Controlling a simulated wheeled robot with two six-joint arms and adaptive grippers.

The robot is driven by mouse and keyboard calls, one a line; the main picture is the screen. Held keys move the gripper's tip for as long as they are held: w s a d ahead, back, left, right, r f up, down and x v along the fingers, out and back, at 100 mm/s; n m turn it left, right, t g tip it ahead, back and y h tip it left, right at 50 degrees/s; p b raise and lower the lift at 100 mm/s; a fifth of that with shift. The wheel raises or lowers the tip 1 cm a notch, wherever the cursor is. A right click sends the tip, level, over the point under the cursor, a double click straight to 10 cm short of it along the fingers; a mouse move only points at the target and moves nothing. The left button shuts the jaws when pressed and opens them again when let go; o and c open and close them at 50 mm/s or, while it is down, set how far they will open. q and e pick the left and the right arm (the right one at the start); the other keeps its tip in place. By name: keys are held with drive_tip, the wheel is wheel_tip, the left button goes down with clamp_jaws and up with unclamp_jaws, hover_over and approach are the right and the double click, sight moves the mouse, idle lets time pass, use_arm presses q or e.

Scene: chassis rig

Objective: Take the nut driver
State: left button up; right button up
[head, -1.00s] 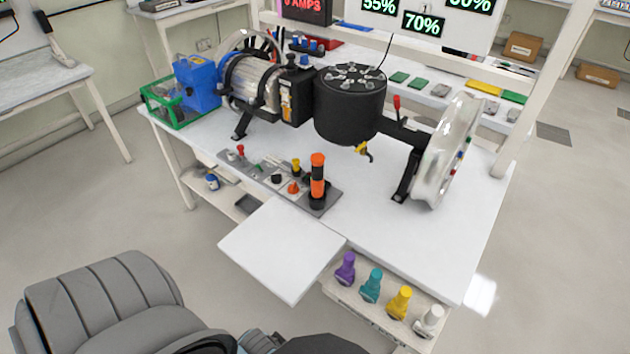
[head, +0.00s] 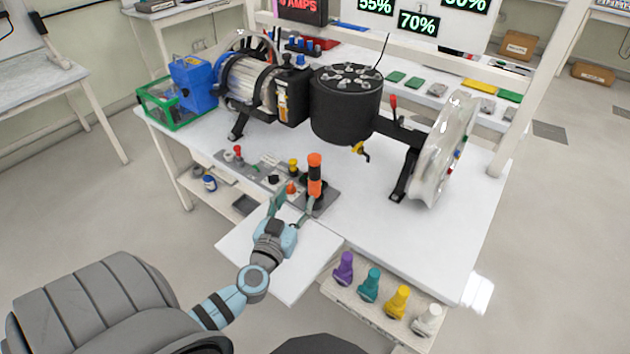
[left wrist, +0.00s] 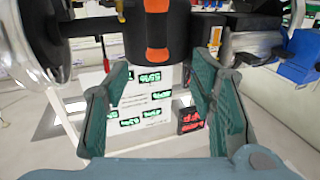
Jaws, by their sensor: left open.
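An orange-and-black handled tool, which looks like the nut driver (head: 315,175), stands upright in the grey panel on the white bench. My left gripper (head: 291,204) is open and empty, over the pull-out board just in front of the panel. Its fingers point toward the tool but do not close around it. In the left wrist view an orange-and-black handle (left wrist: 157,28) shows at the top, beyond the gap between the open fingers (left wrist: 160,88). The lower end of the tool is hidden. My right gripper is not in view.
The grey panel (head: 258,174) also holds small red, yellow and black knobs close to the gripper. A black drum (head: 346,112) and a clear wheel (head: 446,150) stand behind. Purple, teal, yellow and white items (head: 398,301) sit on the front shelf. The right bench top is clear.

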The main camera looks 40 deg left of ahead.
sight(313, 172)
use_arm(q)
drive_tip(key=x, duration=0.9)
drive_tip(key=f+x, duration=0.1)
drive_tip(key=x, duration=0.4)
drive_tip(key=shift+w+d, duration=0.1)
drive_tip(key=shift+d, duration=0.2)
drive_tip(key=shift+r, duration=0.15)
clamp_jaws()
